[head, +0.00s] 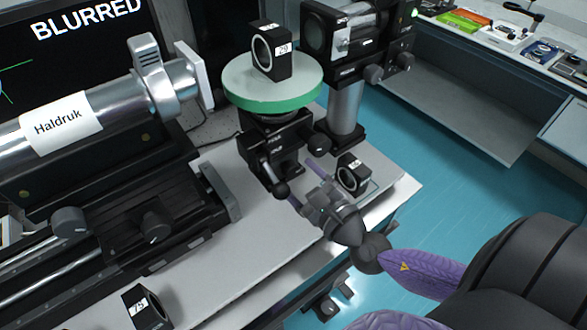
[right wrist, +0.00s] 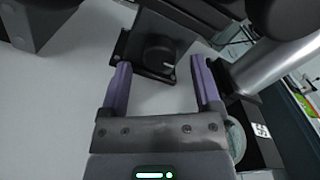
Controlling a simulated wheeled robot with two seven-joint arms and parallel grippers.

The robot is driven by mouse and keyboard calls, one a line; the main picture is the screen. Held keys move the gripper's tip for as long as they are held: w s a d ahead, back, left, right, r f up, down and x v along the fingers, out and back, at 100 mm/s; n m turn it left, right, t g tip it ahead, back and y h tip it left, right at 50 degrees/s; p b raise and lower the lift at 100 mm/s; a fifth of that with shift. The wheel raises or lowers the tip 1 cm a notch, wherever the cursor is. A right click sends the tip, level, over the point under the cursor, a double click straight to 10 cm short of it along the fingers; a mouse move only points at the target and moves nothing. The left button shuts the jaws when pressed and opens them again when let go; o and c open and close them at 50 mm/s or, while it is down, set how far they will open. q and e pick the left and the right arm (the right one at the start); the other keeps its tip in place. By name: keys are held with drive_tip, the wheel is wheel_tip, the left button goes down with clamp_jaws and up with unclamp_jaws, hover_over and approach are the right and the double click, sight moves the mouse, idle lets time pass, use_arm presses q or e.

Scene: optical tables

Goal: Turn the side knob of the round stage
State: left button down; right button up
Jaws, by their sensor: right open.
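The round stage (head: 272,92) has a pale disc top with a green rim on a black mount. A short black knob (head: 281,188) sticks out from the mount's lower front. The right wrist view shows a round black knob (right wrist: 160,54) with a white mark, on a black block. My right gripper (head: 304,186) is open, its purple fingers pointing at the mount. In the right wrist view the gripper (right wrist: 160,72) has one finger on each side of the knob's line, with a gap on both sides and the knob at about fingertip depth. My left gripper is out of view.
A black block marked 29 (head: 272,52) stands on the disc. Another small black ring block (head: 353,174) stands close to the right of my gripper. A metal post (head: 346,108) rises behind. A large labelled tube (head: 62,128) and rail fill the left.

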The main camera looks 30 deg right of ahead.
drive_tip(key=shift+w+a, duration=0.1)
drive_tip(key=shift+w, duration=1.1)
clamp_jaws()
